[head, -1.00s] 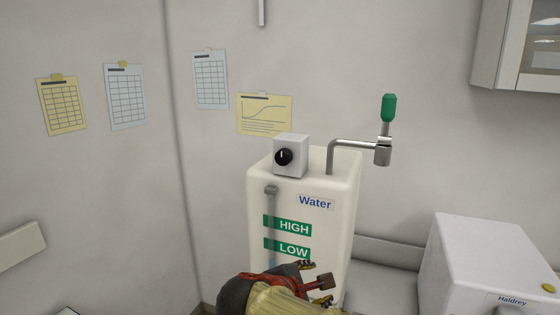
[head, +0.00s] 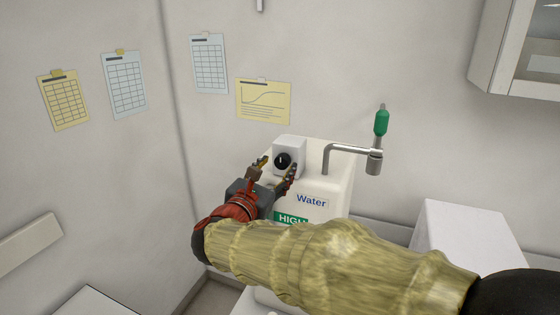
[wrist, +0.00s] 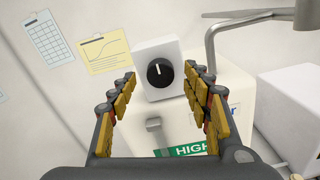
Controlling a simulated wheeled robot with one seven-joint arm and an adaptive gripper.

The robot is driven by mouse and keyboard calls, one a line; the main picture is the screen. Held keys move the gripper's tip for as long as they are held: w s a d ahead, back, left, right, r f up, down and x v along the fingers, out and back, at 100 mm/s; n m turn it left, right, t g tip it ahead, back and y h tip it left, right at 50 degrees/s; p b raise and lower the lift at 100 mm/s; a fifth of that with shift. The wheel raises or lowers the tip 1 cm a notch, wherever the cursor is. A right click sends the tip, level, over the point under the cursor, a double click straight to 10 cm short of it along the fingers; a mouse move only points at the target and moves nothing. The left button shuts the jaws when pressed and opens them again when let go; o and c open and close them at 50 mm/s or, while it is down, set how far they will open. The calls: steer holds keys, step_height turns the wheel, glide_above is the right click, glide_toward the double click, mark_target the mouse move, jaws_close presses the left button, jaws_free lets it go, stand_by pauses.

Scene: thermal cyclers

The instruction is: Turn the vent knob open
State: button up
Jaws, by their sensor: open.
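The vent knob (head: 283,161) is a round black dial with a white mark, on the front of a small white box (head: 292,148) on top of the white water tank (head: 325,186). In the wrist view the knob (wrist: 160,72) lies ahead, between the fingers, with its mark pointing about straight up. My gripper (head: 276,170) is open, its fingertips to either side of the knob and just short of it. In the wrist view the gripper (wrist: 161,78) holds nothing, and no finger visibly touches the knob.
A bent metal spout (head: 350,150) with a green handle (head: 381,122) rises from the tank, right of the knob box. A white machine (head: 460,235) stands to the right. A wall cabinet (head: 515,50) hangs at upper right. Paper charts (head: 263,101) are on the wall behind.

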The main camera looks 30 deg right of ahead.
mark_target(282, 162)
steer(key=shift+x, duration=1.45)
steer(key=shift+c, duration=0.7)
steer(key=c, duration=1)
